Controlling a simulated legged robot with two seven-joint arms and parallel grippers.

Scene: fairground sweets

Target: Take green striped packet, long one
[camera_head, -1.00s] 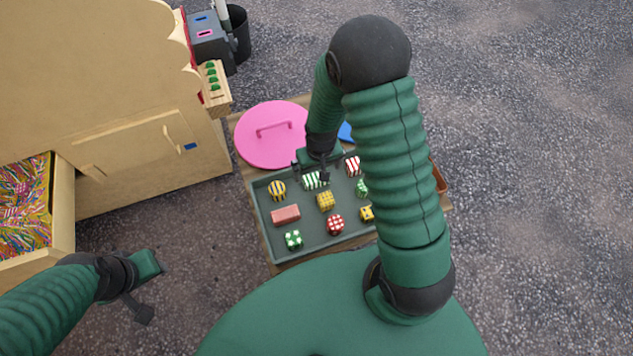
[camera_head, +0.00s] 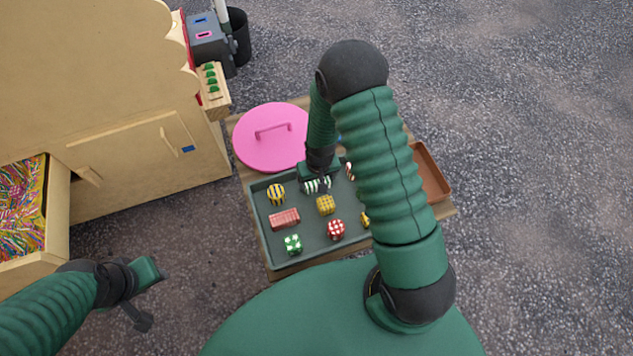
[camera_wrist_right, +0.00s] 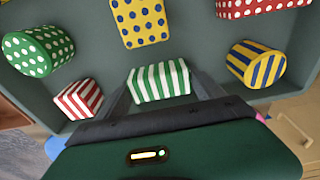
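The green and white striped packet (camera_head: 316,186) lies in the grey-green tray and is partly covered by my right gripper in the head view. In the right wrist view the striped packet (camera_wrist_right: 160,82) lies between the two fingers of my right gripper (camera_wrist_right: 160,88), one at each end. The fingers are apart and very close to its ends; contact is not clear. My left gripper (camera_head: 156,297) is open and empty over the ground at lower left.
The tray (camera_head: 264,228) holds several other sweets: a yellow dotted block (camera_wrist_right: 140,20), a red striped one (camera_wrist_right: 78,99), a green dotted one (camera_wrist_right: 38,50) and a yellow-blue striped one (camera_wrist_right: 256,64). A pink lid (camera_head: 270,150) lies behind; a brown tray (camera_head: 430,172) is at right.

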